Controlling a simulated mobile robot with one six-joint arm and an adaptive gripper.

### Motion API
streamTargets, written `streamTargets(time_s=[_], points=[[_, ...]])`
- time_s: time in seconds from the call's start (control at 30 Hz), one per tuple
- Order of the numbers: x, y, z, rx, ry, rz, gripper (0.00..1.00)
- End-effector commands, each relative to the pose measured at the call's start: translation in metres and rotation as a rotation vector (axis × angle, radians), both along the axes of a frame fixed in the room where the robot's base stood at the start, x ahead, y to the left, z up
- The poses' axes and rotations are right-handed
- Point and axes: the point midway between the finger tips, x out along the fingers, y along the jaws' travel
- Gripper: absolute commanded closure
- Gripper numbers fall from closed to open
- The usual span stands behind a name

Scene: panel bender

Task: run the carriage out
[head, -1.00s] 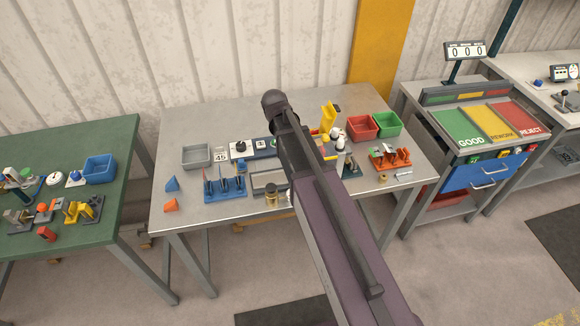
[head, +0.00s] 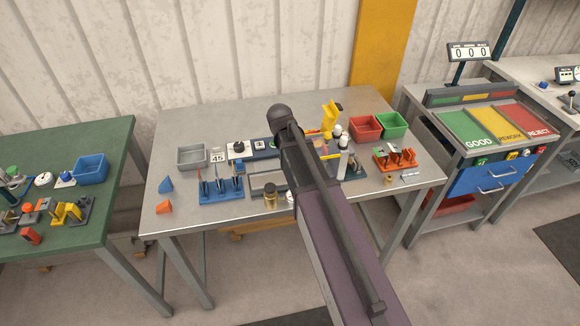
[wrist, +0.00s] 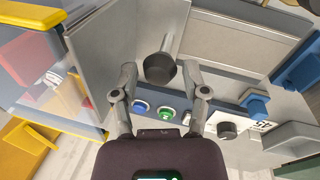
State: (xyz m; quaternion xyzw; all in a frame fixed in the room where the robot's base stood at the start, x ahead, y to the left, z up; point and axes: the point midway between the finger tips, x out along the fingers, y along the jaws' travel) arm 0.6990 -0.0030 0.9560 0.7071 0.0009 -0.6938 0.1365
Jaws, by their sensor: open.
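In the wrist view a grey metal post with a dark round knob (wrist: 160,69) stands between the two fingers of my gripper (wrist: 161,76). The fingers are spread apart with a gap on each side of the knob; I see no grip on it. Grey plates (wrist: 102,45) lie around the post, and a framed flat panel (wrist: 235,38) is to its right. I cannot tell which of these parts is the carriage. In the head view my arm covers the gripper and the middle of the bench.
A control strip with a blue button (wrist: 141,107), a green button (wrist: 166,113) and a black dial (wrist: 227,130) lies close to the fingers. A clear guard and yellow parts (wrist: 42,135) are at left. Red (head: 366,127) and green bins (head: 391,124) stand at the bench's back right.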

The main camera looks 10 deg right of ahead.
Motion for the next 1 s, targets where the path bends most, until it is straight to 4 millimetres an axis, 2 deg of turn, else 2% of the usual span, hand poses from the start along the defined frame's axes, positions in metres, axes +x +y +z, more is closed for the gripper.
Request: streamTargets(time_s=[0.03, 0.2, 0.67, 0.87, 1.0], points=[[0.0002, -0.0007, -0.0065, 0.0, 0.0, 0.0, 0.42], [0.0005, -0.0022, -0.0127, 0.0, 0.0, 0.0, 0.42], [0.0005, -0.0032, -0.0144, 0.0, 0.0, 0.0, 0.42], [0.0005, -0.0032, -0.0144, 0.0, 0.0, 0.0, 0.98], [0.0005, -0.0033, -0.0144, 0.0, 0.0, -0.001, 1.0]])
